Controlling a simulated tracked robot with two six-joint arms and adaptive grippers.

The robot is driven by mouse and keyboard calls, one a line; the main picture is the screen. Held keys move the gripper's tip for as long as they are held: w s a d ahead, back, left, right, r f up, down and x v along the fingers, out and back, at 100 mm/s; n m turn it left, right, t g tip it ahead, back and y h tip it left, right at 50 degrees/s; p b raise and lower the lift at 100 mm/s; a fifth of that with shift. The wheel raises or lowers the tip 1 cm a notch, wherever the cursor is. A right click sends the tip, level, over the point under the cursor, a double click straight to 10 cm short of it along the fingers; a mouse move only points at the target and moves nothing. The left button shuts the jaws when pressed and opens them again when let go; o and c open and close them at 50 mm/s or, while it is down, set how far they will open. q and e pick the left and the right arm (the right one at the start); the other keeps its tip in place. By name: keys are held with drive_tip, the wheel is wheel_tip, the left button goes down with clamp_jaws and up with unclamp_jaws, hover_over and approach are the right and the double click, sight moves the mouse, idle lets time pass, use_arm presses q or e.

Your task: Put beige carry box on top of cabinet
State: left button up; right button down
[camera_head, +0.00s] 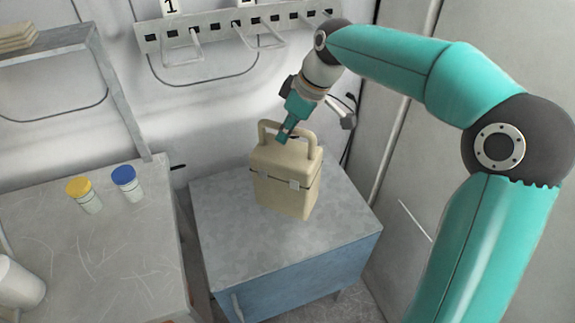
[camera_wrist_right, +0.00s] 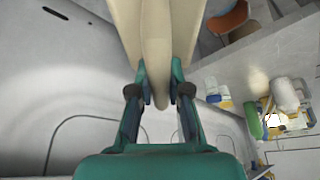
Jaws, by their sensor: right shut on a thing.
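The beige carry box (camera_head: 286,182) is upright over the grey top of the blue cabinet (camera_head: 345,215) in the head view. I cannot tell for sure whether its bottom touches the cabinet top. My right gripper (camera_head: 283,134) is shut on the handle of the box from above. In the right wrist view, the fingers of my right gripper (camera_wrist_right: 160,95) close on both sides of the beige handle (camera_wrist_right: 156,60). My left gripper is in neither view.
A grey table (camera_head: 100,250) at the left holds a yellow-lidded jar (camera_head: 85,195), a blue-lidded jar (camera_head: 128,184) and a white cylinder (camera_head: 18,283). A rack with hooks (camera_head: 235,25) is on the wall behind. The cabinet top around the box is clear.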

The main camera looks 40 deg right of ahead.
sight(307, 132)
wheel_tip(307, 132, down, 10)
drive_tip(key=shift+r, duration=0.15)
drive_tip(key=c, duration=1.1)
unclamp_jaws()
drive_tip(key=shift+s+r, duration=0.1)
drive_tip(key=v, duration=1.1)
drive_tip(key=shift+s+r, duration=0.15)
drive_tip(key=shift+r, duration=0.2)
